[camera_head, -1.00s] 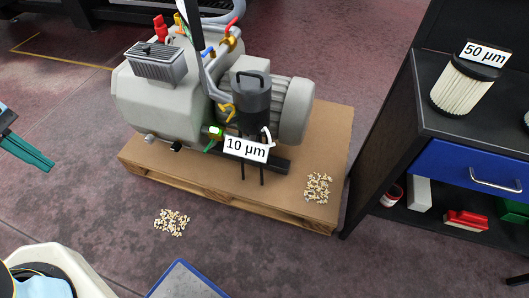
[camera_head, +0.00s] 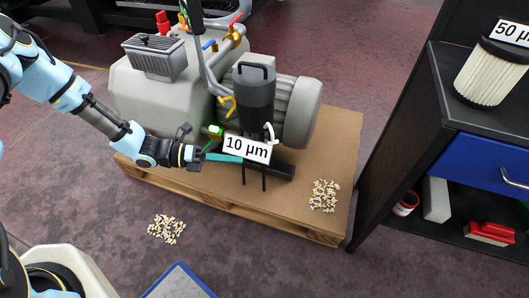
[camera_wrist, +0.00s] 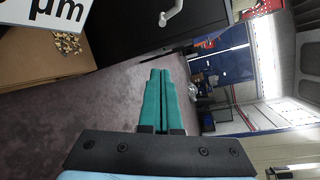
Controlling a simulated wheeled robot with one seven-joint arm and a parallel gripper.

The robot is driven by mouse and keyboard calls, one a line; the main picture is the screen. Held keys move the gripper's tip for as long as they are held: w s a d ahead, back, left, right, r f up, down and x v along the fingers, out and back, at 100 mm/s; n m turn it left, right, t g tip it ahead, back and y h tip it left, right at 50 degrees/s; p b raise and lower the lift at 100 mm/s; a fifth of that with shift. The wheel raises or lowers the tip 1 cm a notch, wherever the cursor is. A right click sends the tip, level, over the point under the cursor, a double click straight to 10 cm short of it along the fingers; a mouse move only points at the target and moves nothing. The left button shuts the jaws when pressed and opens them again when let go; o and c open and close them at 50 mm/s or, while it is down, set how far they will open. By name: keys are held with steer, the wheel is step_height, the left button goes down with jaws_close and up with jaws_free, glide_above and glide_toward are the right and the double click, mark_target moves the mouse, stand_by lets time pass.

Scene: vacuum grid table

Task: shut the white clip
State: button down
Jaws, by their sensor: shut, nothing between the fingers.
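The white clip (camera_head: 270,133) is a small bent lever on the right side of the dark filter canister (camera_head: 254,98), just above the "10 µm" label (camera_head: 247,149). My gripper (camera_head: 238,158) has teal fingers, shut and empty, and lies low in front of the canister, by the lower edge of the label. In the wrist view its fingertips (camera_wrist: 161,72) are together, apart from the clip and below it.
The canister is on a grey pump (camera_head: 150,95) on a wooden pallet (camera_head: 325,155). Loose pellets (camera_head: 326,195) lie on the pallet and more pellets (camera_head: 166,229) on the floor. A black cabinet (camera_head: 425,120) with a blue drawer stands at right, a filter (camera_head: 492,75) on top.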

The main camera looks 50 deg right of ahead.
steer(key=s+d+p, duration=0.1)
steer(key=s+d, duration=0.4)
steer(key=d, duration=0.3)
steer(key=shift+d+p, duration=0.2)
steer(key=shift+p, duration=0.2)
steer(key=shift+w+r+n, duration=0.1)
steer(key=shift+r+n, duration=0.4)
steer(key=shift+r, duration=0.05)
steer(key=w+d+r+n+g+h+b, duration=0.2)
steer(key=w+d+r+n, duration=0.1)
steer(key=w+r+n, duration=0.2)
steer(key=shift+w+d+r+n+g, duration=0.35)
steer(key=shift+r+n, duration=0.7)
steer(key=shift+n, duration=1.15)
